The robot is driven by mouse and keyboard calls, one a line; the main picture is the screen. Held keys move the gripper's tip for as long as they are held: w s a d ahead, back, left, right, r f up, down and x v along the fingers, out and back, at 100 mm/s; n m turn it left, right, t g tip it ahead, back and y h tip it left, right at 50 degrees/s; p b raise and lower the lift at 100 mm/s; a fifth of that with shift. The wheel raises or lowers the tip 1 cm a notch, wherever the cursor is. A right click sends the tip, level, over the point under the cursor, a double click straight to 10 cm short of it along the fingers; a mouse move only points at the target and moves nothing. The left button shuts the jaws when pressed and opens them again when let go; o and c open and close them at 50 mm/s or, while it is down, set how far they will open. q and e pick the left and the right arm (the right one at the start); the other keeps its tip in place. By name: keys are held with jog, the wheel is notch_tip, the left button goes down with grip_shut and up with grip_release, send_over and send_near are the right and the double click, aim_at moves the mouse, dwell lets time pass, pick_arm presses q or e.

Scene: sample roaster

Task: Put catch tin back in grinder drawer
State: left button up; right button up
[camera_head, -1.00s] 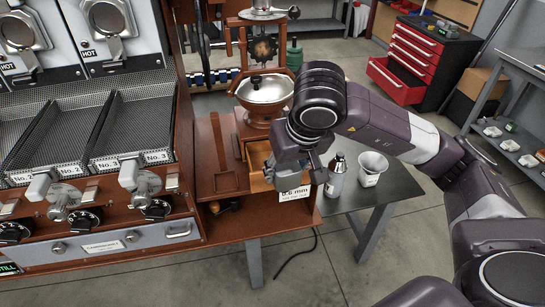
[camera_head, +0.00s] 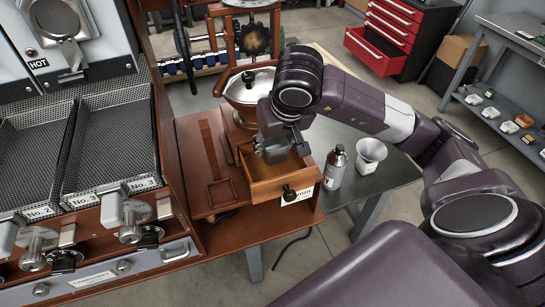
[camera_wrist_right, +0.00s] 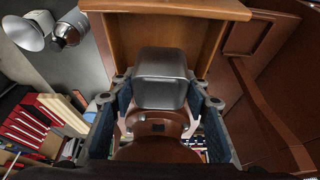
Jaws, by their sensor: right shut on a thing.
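The grinder (camera_head: 240,100) has a silver bowl on top and stands on the wooden counter. Its wooden drawer (camera_head: 286,190) is pulled out, with a dark knob on its front; the drawer also shows in the right wrist view (camera_wrist_right: 208,40). My right gripper (camera_head: 275,152) is over the back of the open drawer, close to the grinder body. In the right wrist view, its fingers (camera_wrist_right: 160,100) are shut on the grey metal catch tin (camera_wrist_right: 160,75). The gripper mostly hides the tin in the head view. I cannot tell whether the tin touches the drawer floor. My left gripper is not in view.
A metal bottle (camera_head: 335,168) and a white funnel-topped container (camera_head: 367,158) stand on the grey table right of the drawer. The roaster's mesh trays (camera_head: 110,140) are at left. A red tool chest (camera_head: 405,30) stands behind.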

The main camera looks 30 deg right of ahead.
jog(key=shift+w+f, duration=0.15)
jog(key=shift+f, duration=0.6)
notch_tip(320, 180, down, 4)
jog(key=shift+r, duration=0.1)
jog(key=shift+w, duration=0.1)
jog(key=shift+f, duration=0.25)
jog(key=o, duration=1.3)
jog(key=shift+r, duration=0.1)
